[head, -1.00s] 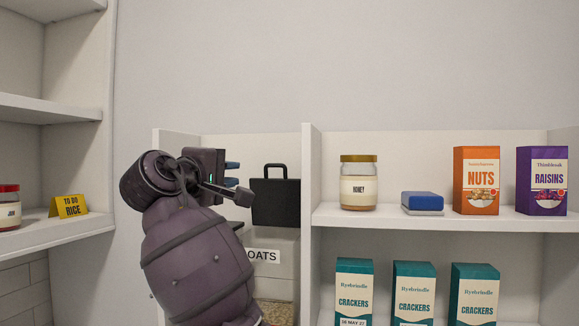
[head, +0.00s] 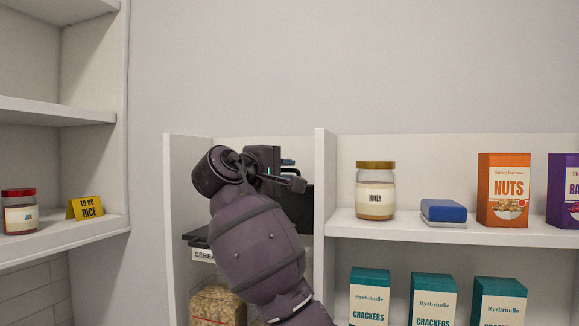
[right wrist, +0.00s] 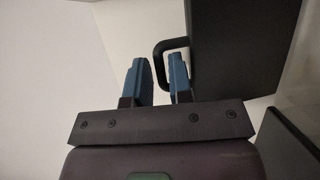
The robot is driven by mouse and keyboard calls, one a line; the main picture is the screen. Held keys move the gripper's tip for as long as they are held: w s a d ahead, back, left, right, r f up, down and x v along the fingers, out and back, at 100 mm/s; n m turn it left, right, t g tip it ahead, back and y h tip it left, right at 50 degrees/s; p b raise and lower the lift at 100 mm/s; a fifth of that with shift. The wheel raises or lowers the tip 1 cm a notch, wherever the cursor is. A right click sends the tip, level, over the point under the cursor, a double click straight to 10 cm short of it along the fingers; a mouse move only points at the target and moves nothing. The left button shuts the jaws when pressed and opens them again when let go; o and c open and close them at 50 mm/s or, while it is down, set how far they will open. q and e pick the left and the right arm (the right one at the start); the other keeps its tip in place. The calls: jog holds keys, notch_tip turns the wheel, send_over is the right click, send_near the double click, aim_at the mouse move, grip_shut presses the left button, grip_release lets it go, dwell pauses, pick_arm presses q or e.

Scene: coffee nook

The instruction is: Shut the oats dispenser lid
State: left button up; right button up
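The oats dispenser's dark lid (head: 303,197) stands upright and open in the cubby left of the divider; my right arm covers most of it and hides the dispenser's body and label. In the right wrist view the lid (right wrist: 243,45) is a large dark panel with a black loop handle (right wrist: 172,44). My right gripper (head: 289,164) is beside the lid's upper part. Its blue fingers (right wrist: 160,78) are apart, and part of the handle shows between their tips. I cannot tell whether they touch it. My left gripper is not in view.
A cereal dispenser (head: 215,304) with a dark lid stands left of my right arm. The white divider (head: 325,225) rises close to the arm's right. Beyond it a shelf holds a honey jar (head: 375,192), a blue sponge (head: 443,211) and a nuts box (head: 502,190).

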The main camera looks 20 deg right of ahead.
jog(key=shift+x, duration=0.9)
grip_shut()
